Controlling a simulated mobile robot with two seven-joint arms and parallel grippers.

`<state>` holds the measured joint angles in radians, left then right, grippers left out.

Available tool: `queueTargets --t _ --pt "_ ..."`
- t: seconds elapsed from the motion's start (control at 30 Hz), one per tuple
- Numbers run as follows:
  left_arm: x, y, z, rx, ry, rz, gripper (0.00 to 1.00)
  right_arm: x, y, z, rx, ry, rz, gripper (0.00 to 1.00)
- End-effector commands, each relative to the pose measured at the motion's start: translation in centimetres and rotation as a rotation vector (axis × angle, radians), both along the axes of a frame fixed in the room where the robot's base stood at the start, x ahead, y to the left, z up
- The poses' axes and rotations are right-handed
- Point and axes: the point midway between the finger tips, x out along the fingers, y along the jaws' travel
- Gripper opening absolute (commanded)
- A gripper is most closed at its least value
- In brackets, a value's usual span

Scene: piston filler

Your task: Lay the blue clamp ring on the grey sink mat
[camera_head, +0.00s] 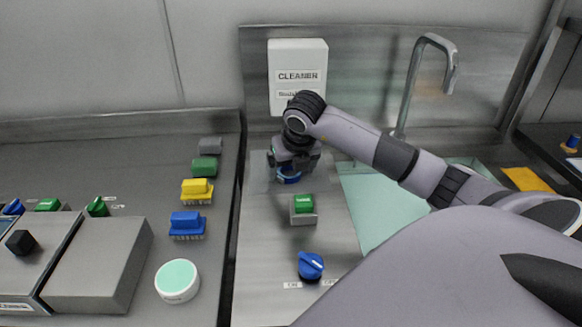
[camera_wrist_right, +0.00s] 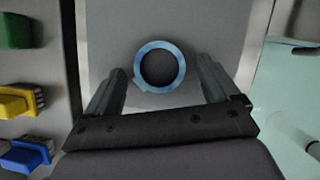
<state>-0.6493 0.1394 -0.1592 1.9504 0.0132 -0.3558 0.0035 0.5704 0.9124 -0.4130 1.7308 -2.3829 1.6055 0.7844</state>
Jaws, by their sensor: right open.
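The blue clamp ring (camera_wrist_right: 160,44) lies flat on the grey sink mat (camera_wrist_right: 225,30) in the right wrist view. In the head view, the ring (camera_head: 289,179) shows just under my right gripper (camera_head: 293,171), over the mat (camera_head: 258,181). My right gripper (camera_wrist_right: 160,70) is open, with one finger on each side of the ring. A gap shows between the ring and each finger, so nothing is gripped. In the head view the gripper hides part of the ring. My left gripper is not in view.
A box with a green switch (camera_head: 303,205) and a blue knob (camera_head: 311,265) stand in front of the mat. Green, yellow and blue brushes (camera_head: 187,223) line the counter at left. The sink basin (camera_head: 372,205) and tap (camera_head: 413,85) are at right. A cleaner dispenser (camera_head: 297,60) hangs behind.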

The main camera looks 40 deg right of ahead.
Motion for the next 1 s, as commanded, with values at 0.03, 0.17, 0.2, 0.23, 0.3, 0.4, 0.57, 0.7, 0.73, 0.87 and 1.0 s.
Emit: queueTargets --t 0.03,0.17,0.2,0.23,0.3,0.4,0.57,0.7,0.73,0.87,1.0 --pt "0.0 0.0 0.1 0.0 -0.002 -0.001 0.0 -0.1 0.0 0.5 -0.001 -0.002 0.0 0.89" --pt "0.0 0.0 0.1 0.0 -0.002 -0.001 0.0 -0.8 0.4 2.5 -0.002 -0.005 0.002 0.89" --pt "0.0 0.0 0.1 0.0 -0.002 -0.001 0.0 -1.1 0.5 3.3 -0.003 -0.004 0.002 0.89" --pt "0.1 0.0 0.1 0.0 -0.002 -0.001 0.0 -1.3 0.6 3.9 -0.002 -0.007 0.002 0.89" --pt "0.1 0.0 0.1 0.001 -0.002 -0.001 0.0 -1.9 0.9 5.4 -0.002 -0.007 0.003 0.89" --pt "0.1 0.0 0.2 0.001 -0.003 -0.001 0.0 -2.6 1.3 7.4 -0.001 -0.007 0.001 0.89" --pt "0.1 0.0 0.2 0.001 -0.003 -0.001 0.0 -3.6 1.7 9.8 0.0 -0.004 0.001 0.89" --pt "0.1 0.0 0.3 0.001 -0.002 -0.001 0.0 -4.1 1.9 10.9 0.0 -0.001 0.0 0.89" --pt "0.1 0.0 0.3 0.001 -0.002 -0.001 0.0 -4.1 2.0 11.0 0.0 0.0 0.0 0.89" --pt "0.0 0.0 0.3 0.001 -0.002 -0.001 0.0 -4.2 2.0 11.2 0.0 0.0 0.0 0.89" --pt "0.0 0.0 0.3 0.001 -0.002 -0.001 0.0 -4.2 2.0 11.2 0.0 0.0 0.0 0.89"
